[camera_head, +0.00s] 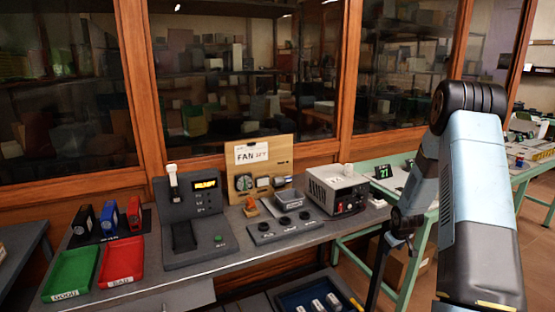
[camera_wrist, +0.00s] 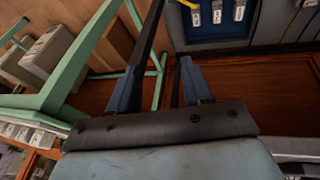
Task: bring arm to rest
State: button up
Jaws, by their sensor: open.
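My arm (camera_head: 470,180) stands bent at the right of the head view, with its far end hanging down at the bench's right end. My gripper (camera_wrist: 160,65) shows in the wrist view with its two blue fingers apart and nothing held between them. A dark bar, which looks like a bench leg, shows behind and between the fingers; I cannot tell how near it is. In the head view my gripper is small, dark and partly hidden by my arm.
The grey bench (camera_head: 150,272) holds a red tray (camera_head: 122,262), a green tray (camera_head: 70,275), a test stand (camera_head: 190,225) and a power supply box (camera_head: 337,188). A blue bin (camera_head: 290,300) sits below; it also shows in the wrist view (camera_wrist: 215,32). A green-framed table (camera_head: 345,235) stands right.

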jog(key=s+a+r+m, duration=0.1)
jog(key=s+a+r, duration=0.3)
jog(key=r, duration=0.6)
jog(key=s+a+r, duration=0.3)
jog(key=s+r, duration=0.1)
jog(key=r, duration=0.6)
jog(key=s+a+r+m, duration=0.1)
jog(key=s+a+r, duration=0.35)
jog(key=r, duration=0.65)
jog(key=s+a+r, duration=0.3)
jog(key=s, duration=0.6)
jog(key=s+a+r+m+t, duration=0.1)
jog(key=s+a+r, duration=0.2)
jog(key=s, duration=0.6)
jog(key=s+a+r+m+y, duration=0.1)
jog(key=s+a+r, duration=0.2)
jog(key=s, duration=0.7)
jog(key=shift+a+r, duration=0.25)
jog(key=shift+r, duration=0.6)
jog(key=shift+c, duration=0.4)
